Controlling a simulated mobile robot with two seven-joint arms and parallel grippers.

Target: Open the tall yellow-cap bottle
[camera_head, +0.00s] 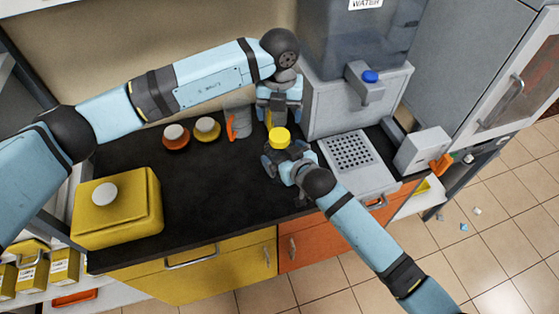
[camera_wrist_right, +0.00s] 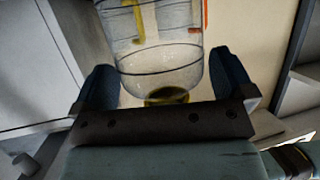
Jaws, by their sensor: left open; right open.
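The tall bottle shows its bright yellow cap (camera_head: 279,137) in the head view, at the middle of the black counter. Its body is mostly hidden there by my right gripper (camera_head: 283,164). In the right wrist view the clear bottle (camera_wrist_right: 165,58) stands between the two dark blue fingers of the right gripper (camera_wrist_right: 165,85), which is open around it. I cannot tell whether the fingers touch it. My left gripper (camera_head: 279,115) points down just behind and above the cap in the head view. It is open, and its fingertips are partly unclear.
A water dispenser (camera_head: 345,85) with a slotted drip tray (camera_head: 352,150) stands right of the bottle. A clear vessel with an orange handle (camera_head: 232,126), an orange jar (camera_head: 176,142) and a yellow jar (camera_head: 207,134) stand left. A yellow box (camera_head: 118,215) sits front left. Counter between is clear.

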